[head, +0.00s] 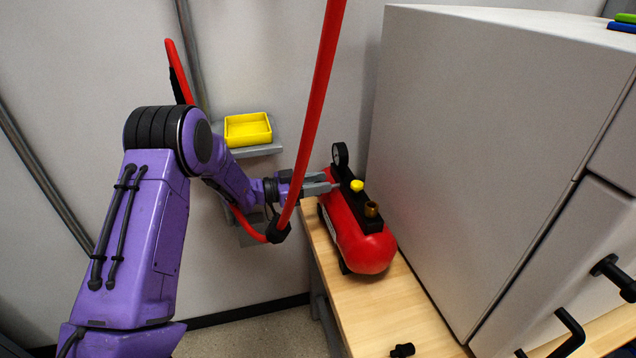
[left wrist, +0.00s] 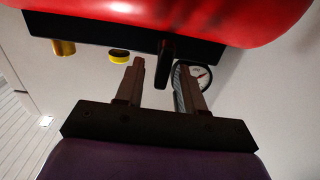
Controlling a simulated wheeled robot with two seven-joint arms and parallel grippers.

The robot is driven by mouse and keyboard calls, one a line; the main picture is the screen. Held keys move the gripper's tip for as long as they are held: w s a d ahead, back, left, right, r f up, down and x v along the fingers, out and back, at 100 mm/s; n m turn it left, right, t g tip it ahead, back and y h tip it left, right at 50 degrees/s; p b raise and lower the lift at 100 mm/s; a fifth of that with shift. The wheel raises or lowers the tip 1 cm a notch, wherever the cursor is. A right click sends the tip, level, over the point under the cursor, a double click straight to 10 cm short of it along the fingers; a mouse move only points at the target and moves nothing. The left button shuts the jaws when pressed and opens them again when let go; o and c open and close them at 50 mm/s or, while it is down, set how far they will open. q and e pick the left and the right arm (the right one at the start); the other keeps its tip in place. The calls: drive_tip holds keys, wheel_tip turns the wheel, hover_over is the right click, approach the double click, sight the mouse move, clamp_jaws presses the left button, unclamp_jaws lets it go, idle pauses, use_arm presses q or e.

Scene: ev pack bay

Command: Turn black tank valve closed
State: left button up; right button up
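The red tank (head: 360,236) lies on the wooden bench with a black strip along its top. It fills the top of the left wrist view (left wrist: 200,18), upside down. A black valve lever (left wrist: 165,64) sticks out from the black strip in the left wrist view. A gap shows between the left finger and the lever; contact at the right finger is unclear. My right gripper is out of view.
A pressure gauge (head: 340,155) stands beside the fingers, with a yellow cap (head: 357,186) and brass fitting (head: 371,209) nearby. A large grey cabinet (head: 470,150) stands close on the right. A yellow tray (head: 248,130) sits on a wall shelf. A red hose (head: 320,90) crosses my wrist.

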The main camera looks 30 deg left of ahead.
use_arm(q)
clamp_jaws()
drive_tip(key=shift+f, duration=0.1)
drive_tip(key=m+b, duration=0.3)
drive_tip(key=shift+s+d+f, duration=0.2)
drive_tip(key=shift+s, duration=0.05)
drive_tip(key=shift+s+d+f+m+b, duration=0.15)
drive_tip(key=shift+d+f+m+b, duration=0.1)
drive_tip(key=shift+m+b, duration=2.35)
drive_tip(key=shift+s+d+f+m+b, duration=0.1)
drive_tip(key=shift+s+f+m+b, duration=0.1)
drive_tip(key=shift+m+b, duration=2.4)
drive_tip(key=shift+s+d+f+m+b, duration=0.1)
drive_tip(key=shift+d+f+m+b, duration=0.15)
drive_tip(key=shift+m+b, duration=2.35)
drive_tip(key=shift+n+b, duration=0.9)
drive_tip(key=shift+b, duration=0.1)
unclamp_jaws()
